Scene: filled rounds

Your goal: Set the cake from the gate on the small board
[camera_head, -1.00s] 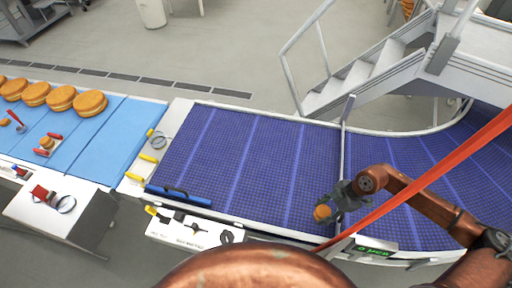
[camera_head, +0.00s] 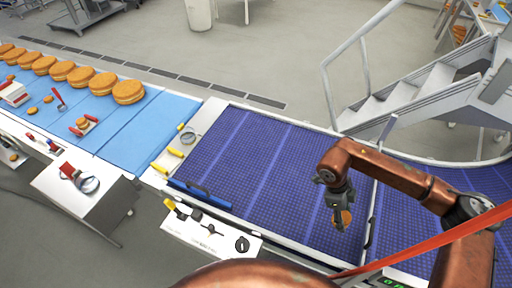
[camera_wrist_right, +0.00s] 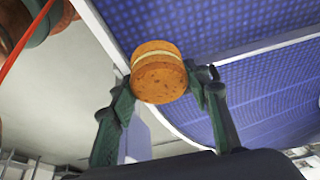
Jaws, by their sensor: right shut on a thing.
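My right gripper (camera_head: 341,203) is shut on a small round golden cake (camera_head: 345,218) with a pale filling line. In the right wrist view the cake (camera_wrist_right: 158,76) sits between both fingers, with the purple belt behind it. The gripper points down over the purple belt, left of the thin gate rail (camera_head: 373,215) across it. A small board with red ends (camera_head: 75,131) lies on the blue belt at the left, with a small cake (camera_head: 82,123) on it. My left gripper is not in view.
Several large cakes (camera_head: 128,92) line the far side of the blue belt (camera_head: 115,135). A blue bar with a dark handle (camera_head: 200,193) lies at the purple belt's near left corner. The purple belt (camera_head: 250,160) is otherwise clear. A metal staircase (camera_head: 410,95) stands behind.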

